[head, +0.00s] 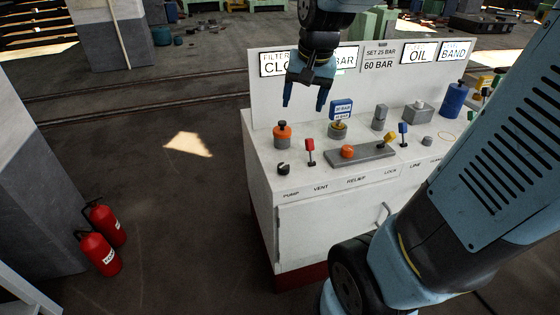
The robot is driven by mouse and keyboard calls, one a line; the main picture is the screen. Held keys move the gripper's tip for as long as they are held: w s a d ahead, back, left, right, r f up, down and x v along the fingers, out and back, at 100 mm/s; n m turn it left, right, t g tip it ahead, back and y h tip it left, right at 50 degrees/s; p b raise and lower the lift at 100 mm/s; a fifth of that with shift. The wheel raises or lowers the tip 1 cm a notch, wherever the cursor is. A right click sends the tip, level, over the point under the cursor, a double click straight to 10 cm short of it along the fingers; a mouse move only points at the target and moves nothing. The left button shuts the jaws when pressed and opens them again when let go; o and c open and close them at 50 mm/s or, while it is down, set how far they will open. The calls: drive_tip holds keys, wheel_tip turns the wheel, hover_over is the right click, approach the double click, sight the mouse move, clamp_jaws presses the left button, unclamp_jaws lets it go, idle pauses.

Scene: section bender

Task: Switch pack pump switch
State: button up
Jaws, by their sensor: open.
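The pump switch (283,169) is a small black rotary knob with a light mark, at the front left of the white cabinet top (262,151). The label PUMP is printed on the cabinet front just below it. My gripper (305,104) hangs above the back left of the cabinet top, fingers pointing down. It is open and empty, with a clear gap between its two blue fingers. It is higher than the pump switch and to its right in the picture, apart from it. The exact height above the top cannot be told.
Near the switch stand an orange-capped fitting (282,135) and a red-handled lever (310,150). A grey plate (361,154), a blue-handled lever (403,134) and a blue cylinder (454,99) lie further right. A sign panel (273,88) rises behind. Red fire extinguishers (100,253) stand on the floor at left.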

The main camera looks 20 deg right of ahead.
drive_tip(key=w+f+m+g, duration=0.2)
drive_tip(key=w+f+m, duration=0.1)
drive_tip(key=w+f, duration=0.45)
drive_tip(key=m+g, duration=0.1)
drive_tip(key=m, duration=0.1)
approach(283, 166)
drive_tip(key=shift+h, duration=0.3)
drive_tip(key=f, duration=0.9)
drive_tip(key=shift+w+a, duration=0.15)
drive_tip(key=shift+a, duration=0.1)
drive_tip(key=shift+c, duration=0.2)
drive_tip(key=shift+r, duration=0.1)
drive_tip(key=c, duration=1)
